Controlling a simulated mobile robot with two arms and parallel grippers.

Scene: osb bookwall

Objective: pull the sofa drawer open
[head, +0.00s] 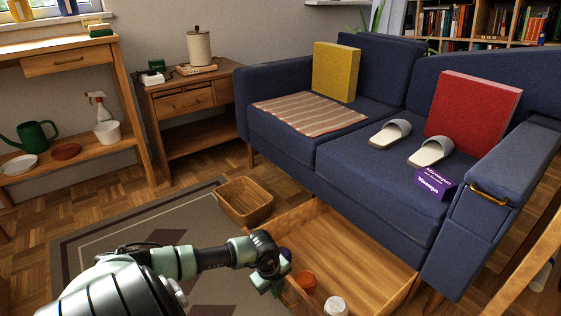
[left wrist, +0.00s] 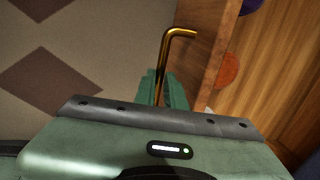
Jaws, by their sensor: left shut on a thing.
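The sofa drawer (head: 355,240) is a wooden box standing out from under the blue sofa (head: 340,178), with its inside showing. In the left wrist view its front board (left wrist: 208,45) runs beside a brass bar handle (left wrist: 164,55). My left gripper (head: 268,283) is at the drawer's front, and in the left wrist view its green fingers (left wrist: 162,90) are shut around the handle. The handle is hidden behind the gripper in the head view. My right gripper is not in view.
In the drawer are an orange-red round thing (head: 305,280), a white-topped jar (head: 335,306) and a dark purple thing (head: 286,254). A wicker basket (head: 245,201) stands on the rug (head: 150,222), close by the drawer's left side. A wooden piece of furniture (head: 535,262) stands at the right.

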